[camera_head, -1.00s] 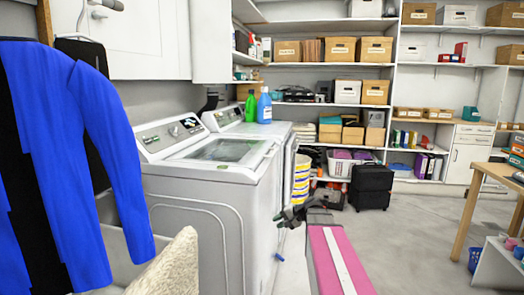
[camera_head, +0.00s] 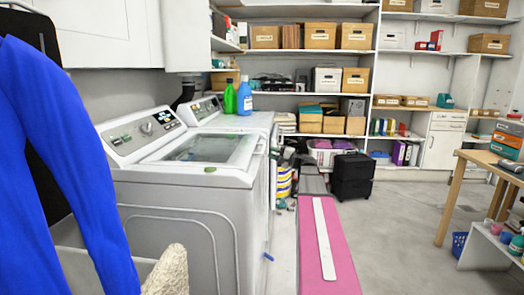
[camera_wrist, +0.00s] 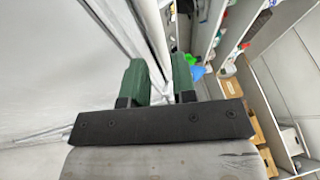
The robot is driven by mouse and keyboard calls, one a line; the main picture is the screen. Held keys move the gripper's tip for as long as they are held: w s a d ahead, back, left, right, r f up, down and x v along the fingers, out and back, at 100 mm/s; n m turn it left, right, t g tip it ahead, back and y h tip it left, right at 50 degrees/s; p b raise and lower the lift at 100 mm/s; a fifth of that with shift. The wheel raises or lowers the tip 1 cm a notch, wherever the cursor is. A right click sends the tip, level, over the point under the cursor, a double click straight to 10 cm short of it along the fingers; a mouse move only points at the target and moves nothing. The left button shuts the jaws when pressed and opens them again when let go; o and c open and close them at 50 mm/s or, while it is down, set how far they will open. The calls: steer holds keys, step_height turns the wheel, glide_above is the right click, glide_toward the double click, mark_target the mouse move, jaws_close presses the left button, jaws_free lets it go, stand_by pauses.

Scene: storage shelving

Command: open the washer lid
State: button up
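The nearer white washer (camera_head: 185,205) stands left of centre in the head view. Its lid (camera_head: 205,148), with a glass panel, lies flat and shut on top. A pale wall-like surface fills the left of that view.
A second machine (camera_head: 262,121) stands behind the washer, with a green bottle (camera_head: 229,97) and a blue bottle (camera_head: 244,97) on top. A blue garment (camera_head: 60,150) hangs close at left. A black case (camera_head: 351,176) stands on the floor.

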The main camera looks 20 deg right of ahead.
mark_target(263, 147)
steer(key=x, duration=0.6)
steer(key=shift+s, duration=0.1)
jaws_close()
